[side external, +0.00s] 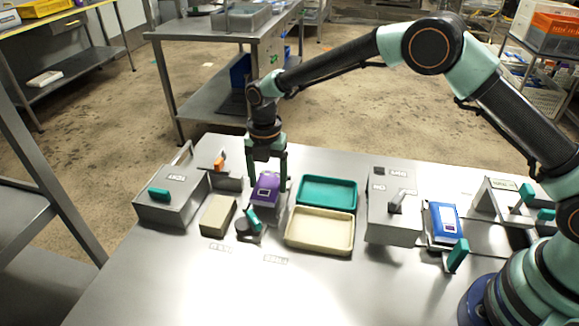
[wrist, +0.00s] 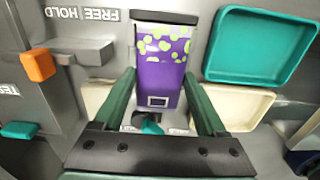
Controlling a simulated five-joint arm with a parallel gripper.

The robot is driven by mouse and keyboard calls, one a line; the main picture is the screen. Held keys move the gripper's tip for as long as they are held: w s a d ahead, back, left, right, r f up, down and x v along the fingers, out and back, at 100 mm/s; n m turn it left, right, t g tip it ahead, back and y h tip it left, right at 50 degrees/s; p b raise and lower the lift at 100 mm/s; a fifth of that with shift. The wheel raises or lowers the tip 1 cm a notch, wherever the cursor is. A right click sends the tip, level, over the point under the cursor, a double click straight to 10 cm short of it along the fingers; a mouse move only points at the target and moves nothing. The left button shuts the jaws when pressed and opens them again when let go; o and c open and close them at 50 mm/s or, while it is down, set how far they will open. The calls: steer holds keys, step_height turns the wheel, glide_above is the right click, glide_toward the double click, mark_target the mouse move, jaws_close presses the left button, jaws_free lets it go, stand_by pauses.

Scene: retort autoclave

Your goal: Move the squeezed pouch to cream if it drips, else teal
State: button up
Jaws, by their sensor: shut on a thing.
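A purple pouch with yellow-green spots (wrist: 160,80) is upright between the two fingers of my gripper (side external: 267,181), which is shut on it. The pouch also shows in the side view (side external: 266,189), left of the two trays. I see no drip on it, but its underside is hidden. The teal tray (side external: 328,181) lies to its right, at the back. The cream tray (side external: 320,233) lies in front of the teal one. Both trays look empty, and both show in the wrist view, teal (wrist: 262,47) and cream (wrist: 243,108).
A grey box with a teal handle (side external: 172,203) and an orange lever (side external: 219,162) stand at the left. A beige block (side external: 218,216) and a small teal-handled piece (side external: 252,222) are near the pouch. A grey housing (side external: 392,225) and a blue pouch (side external: 443,222) stand right of the trays.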

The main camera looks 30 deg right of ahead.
step_height(320, 180, up, 17)
steer(key=s+d+r+m, duration=0.3)
steer(key=s+d+m, duration=0.2)
steer(key=d+m, duration=0.75)
steer(key=s+d+m, duration=0.6)
steer(key=s+m, duration=0.1)
steer(key=m, duration=0.6)
steer(key=n, duration=2.6)
glide_above(268, 182)
steer(key=shift+f+m, duration=0.25)
steer(key=shift+f, duration=0.7)
